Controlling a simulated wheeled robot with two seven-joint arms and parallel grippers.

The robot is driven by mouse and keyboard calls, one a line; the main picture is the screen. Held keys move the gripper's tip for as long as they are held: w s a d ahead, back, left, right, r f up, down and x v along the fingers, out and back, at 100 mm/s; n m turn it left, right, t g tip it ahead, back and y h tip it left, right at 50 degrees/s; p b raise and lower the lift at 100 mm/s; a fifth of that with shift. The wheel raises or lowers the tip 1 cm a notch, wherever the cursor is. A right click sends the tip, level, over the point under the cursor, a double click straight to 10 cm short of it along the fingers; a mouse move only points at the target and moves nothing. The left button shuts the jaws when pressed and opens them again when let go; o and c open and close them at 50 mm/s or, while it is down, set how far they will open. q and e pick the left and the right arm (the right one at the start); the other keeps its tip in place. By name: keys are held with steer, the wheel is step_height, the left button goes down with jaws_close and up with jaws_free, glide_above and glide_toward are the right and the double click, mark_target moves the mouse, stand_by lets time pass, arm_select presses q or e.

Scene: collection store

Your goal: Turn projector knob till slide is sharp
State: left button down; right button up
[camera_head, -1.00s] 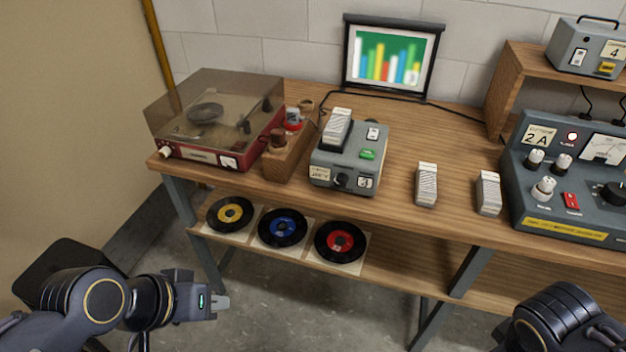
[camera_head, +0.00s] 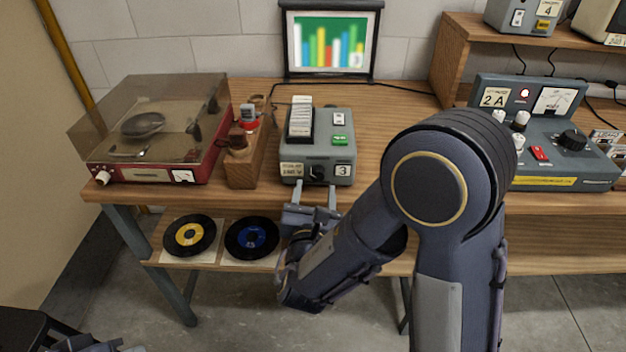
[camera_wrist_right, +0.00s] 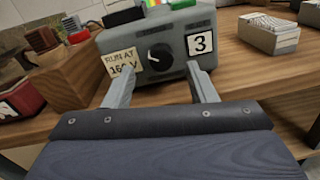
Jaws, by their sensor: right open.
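The grey projector (camera_head: 322,150) marked 3 stands at the table's front edge, with a slide tray (camera_head: 300,120) on top. Its black knob (camera_head: 317,172) is on the front face, between a "RUN AT 160 V" label and the 3; the knob also shows in the right wrist view (camera_wrist_right: 160,57). The screen (camera_head: 329,40) behind shows coloured bars with soft, blurred edges. My right gripper (camera_head: 316,188) is open in front of the projector, its fingers (camera_wrist_right: 160,72) on either side of the knob, apart from it. My left gripper (camera_head: 88,344) shows only partly at the bottom left; its jaws are unclear.
A red record player (camera_head: 148,168) and a wooden block with small items (camera_head: 243,165) stand left of the projector. A grey control console (camera_head: 560,170) is at right. Records (camera_head: 189,236) lie on the lower shelf.

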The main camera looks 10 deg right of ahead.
mark_target(317, 177)
steer(key=shift+x, duration=1.95)
steer(key=c, duration=1)
steer(key=shift+o, duration=0.2)
steer(key=m+b, duration=0.1)
steer(key=b, duration=0.1)
steer(key=m+b, duration=0.1)
steer(key=b, duration=0.2)
steer(key=shift+d+f+m, duration=0.1)
steer(key=shift+f+m, duration=0.25)
steer(key=shift+m, duration=0.05)
steer(key=shift+r+m+b, duration=0.2)
steer(key=shift+m+b, duration=0.3)
steer(key=shift+b, duration=0.05)
steer(key=shift+r, duration=0.15)
